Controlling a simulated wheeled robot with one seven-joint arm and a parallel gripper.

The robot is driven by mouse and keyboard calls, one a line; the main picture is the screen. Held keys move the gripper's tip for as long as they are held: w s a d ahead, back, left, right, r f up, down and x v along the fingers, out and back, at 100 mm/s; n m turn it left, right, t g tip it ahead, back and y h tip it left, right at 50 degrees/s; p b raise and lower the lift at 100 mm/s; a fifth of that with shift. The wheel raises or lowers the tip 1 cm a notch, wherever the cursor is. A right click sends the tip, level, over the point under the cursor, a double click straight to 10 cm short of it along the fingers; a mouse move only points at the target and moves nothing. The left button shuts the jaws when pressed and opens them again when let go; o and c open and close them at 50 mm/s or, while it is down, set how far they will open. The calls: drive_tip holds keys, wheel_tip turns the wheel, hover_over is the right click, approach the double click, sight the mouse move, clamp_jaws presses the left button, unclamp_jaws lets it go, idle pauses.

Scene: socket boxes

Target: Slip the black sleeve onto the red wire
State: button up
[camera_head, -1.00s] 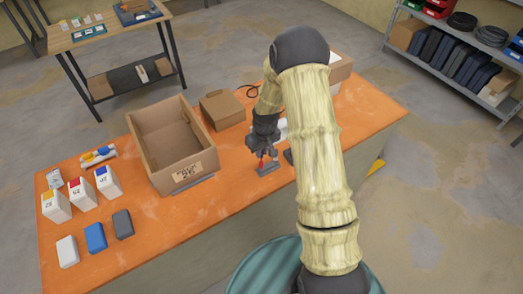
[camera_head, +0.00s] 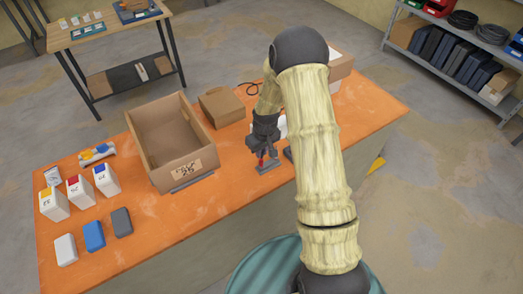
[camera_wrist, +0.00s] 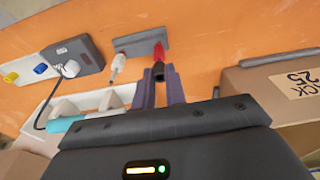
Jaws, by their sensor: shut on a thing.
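My gripper (camera_wrist: 158,84) is shut on the small black sleeve (camera_wrist: 158,70), which shows between the fingertips in the wrist view. The red wire (camera_wrist: 158,52) stands from a grey block (camera_wrist: 138,42) and lines up with the sleeve. Its end meets or overlaps the sleeve's near end; I cannot tell whether it is inside. A second, pale wire with a reddish base (camera_wrist: 117,66) comes from the same block, left of the red one. In the head view my gripper (camera_head: 262,150) is just above the red wire (camera_head: 262,161) and block (camera_head: 268,168); the sleeve is too small to make out.
An open cardboard box (camera_head: 185,172) stands left of my gripper, with a smaller closed box (camera_head: 222,106) behind. Several small cartons (camera_head: 80,190) are farther left. A grey socket box with a plug (camera_wrist: 72,58) is near the block. Bare orange table lies in front.

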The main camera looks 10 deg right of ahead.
drive_tip(key=shift+f, duration=0.4)
drive_tip(key=o, duration=1.2)
drive_tip(key=shift+r+p, duration=2.2)
drive_tip(key=shift+r, duration=1.6)
